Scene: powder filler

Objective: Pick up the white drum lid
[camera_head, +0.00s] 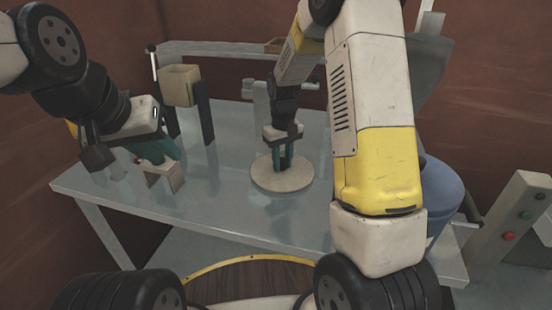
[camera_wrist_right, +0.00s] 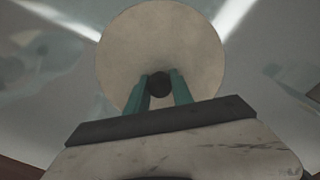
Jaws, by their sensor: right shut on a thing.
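The white drum lid (camera_head: 283,181) is a round, flat, off-white disc with a dark knob at its centre. It appears at or just above the metal table; I cannot tell if it touches. My right gripper (camera_head: 284,163) points down at the lid's middle. In the right wrist view the teal fingers (camera_wrist_right: 160,88) are shut on the dark knob (camera_wrist_right: 159,84), with the lid (camera_wrist_right: 160,35) spread out beyond them. My left gripper (camera_head: 157,152) is at the left side of the table, its teal fingers partly seen beside a small beige bracket-like piece (camera_head: 164,177).
The metal table (camera_head: 235,205) has bare room between my grippers and in front of the lid. A beige box (camera_head: 180,85) between dark posts stands at the back left. A blue drum (camera_head: 445,190) is at right, partly behind my right arm. A button panel (camera_head: 520,220) stands far right.

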